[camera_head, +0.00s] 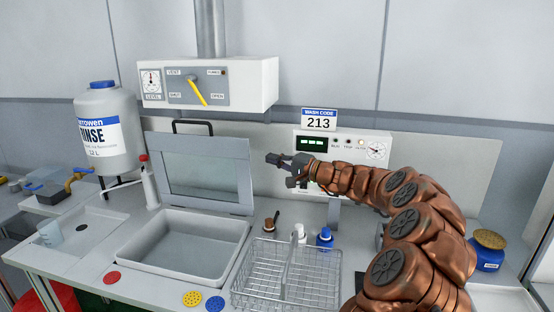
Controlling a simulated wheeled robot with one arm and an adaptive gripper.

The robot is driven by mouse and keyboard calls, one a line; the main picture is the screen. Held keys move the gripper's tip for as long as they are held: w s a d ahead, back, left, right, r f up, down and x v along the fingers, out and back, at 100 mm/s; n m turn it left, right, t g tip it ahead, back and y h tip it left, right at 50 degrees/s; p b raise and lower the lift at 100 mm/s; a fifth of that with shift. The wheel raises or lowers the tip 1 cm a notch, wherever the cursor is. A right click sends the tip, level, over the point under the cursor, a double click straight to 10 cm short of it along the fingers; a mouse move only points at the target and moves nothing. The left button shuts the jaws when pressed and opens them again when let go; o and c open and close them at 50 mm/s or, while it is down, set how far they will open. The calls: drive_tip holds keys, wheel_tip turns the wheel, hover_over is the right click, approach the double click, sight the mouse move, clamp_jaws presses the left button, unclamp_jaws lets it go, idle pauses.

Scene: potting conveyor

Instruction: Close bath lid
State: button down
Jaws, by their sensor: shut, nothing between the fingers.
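The bath (130,262) is a grey rectangular basin set in the bench, left of centre, and it looks empty. Its lid (245,180) stands raised at the basin's back edge, a framed panel with a window and a black handle (193,123) on top. My gripper (270,163) is shut and empty. In the picture it is just right of the lid's right edge, below the handle's height, pointing left. I cannot tell whether it touches the lid.
A wire basket (285,285) stands right of the bath, with small bottles (324,237) behind it. A control box (372,150) is behind my arm. A white vent box (262,80) hangs above the lid. A wash bottle (149,187) and a rinse tank (97,160) stand left.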

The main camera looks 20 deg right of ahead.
drive_tip(key=p+x, duration=0.1)
drive_tip(key=x, duration=0.5)
drive_tip(key=shift+w+a+p, duration=0.15)
drive_tip(key=shift+w+p, duration=0.05)
drive_tip(key=shift+p, duration=0.1)
drive_tip(key=shift+s+a+f+b, duration=0.1)
drive_tip(key=shift+b, duration=0.45)
drive_tip(key=s+a+f+n+y+b, duration=0.1)
drive_tip(key=s+a+f+n+b, duration=0.2)
drive_tip(key=b, duration=1.3)
drive_tip(key=s+a+f+n+y+b, duration=0.1)
drive_tip(key=s+a+f+n+b, duration=0.2)
drive_tip(key=s+b, duration=0.6)
drive_tip(key=a+n+b, duration=0.2)
drive_tip(key=a+b, duration=0.1)
drive_tip(key=b, duration=0.4)
drive_tip(key=shift+n+t+y, duration=0.3)
drive_tip(key=shift+t, duration=0.1)
drive_tip(key=shift+s+r, duration=0.1)
drive_tip(key=shift+s, duration=0.05)
